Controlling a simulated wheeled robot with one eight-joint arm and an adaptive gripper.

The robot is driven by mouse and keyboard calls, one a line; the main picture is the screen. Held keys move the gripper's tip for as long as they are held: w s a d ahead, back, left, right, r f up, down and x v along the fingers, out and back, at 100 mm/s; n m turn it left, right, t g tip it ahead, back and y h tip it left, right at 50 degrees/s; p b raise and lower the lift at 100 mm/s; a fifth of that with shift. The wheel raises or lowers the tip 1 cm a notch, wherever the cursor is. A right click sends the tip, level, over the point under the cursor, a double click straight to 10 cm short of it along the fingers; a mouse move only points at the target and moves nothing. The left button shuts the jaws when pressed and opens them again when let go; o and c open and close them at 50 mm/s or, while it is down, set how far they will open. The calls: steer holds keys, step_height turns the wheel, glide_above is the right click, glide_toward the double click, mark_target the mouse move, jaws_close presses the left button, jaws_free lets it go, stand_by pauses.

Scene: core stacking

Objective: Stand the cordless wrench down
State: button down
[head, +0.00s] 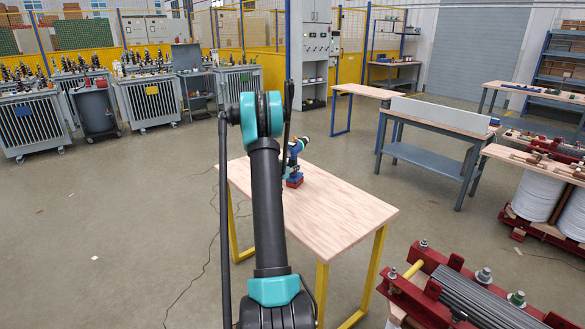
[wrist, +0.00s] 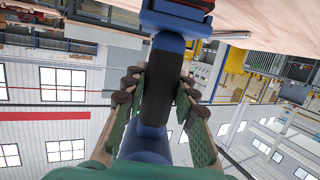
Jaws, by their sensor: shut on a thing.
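The cordless wrench, blue and black with a red base, shows in the head view (head: 294,163) at the far part of the wooden table (head: 335,205), partly hidden behind my arm. It looks upright, base down, at the tabletop. In the wrist view, which is upside down, its dark handle (wrist: 158,85) runs between my fingers and its blue base lies at the top, close to the tabletop (wrist: 275,25). I cannot tell whether the base touches the wood. My gripper (wrist: 156,92) is shut on the handle, a finger on each side. In the head view my arm hides most of the gripper.
The visible tabletop nearer me is bare. A red rack with grey rods (head: 470,295) stands at the lower right. A grey workbench (head: 430,140) stands behind to the right. Grey transformers (head: 150,100) line the back left. Open floor lies left of the table.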

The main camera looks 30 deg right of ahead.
steer(key=c, duration=1.1)
jaws_free()
steer(key=shift+c, duration=0.2)
steer(key=shift+f, duration=0.1)
steer(key=shift+a, duration=0.1)
steer(key=v, duration=1.2)
steer(key=shift+s, duration=0.1)
steer(key=s+a+f+n+g+y, duration=0.1)
steer(key=s+a+n+y, duration=0.5)
steer(key=s+a, duration=1.1)
steer(key=s+a+f+n+g+y, duration=0.1)
steer(key=s+a+f+n+y, duration=0.2)
steer(key=s+a, duration=1.4)
steer(key=a+n+y, duration=0.3)
steer(key=a+y, duration=0.1)
steer(key=shift+a+f+n+g, duration=0.3)
steer(key=shift+f, duration=0.1)
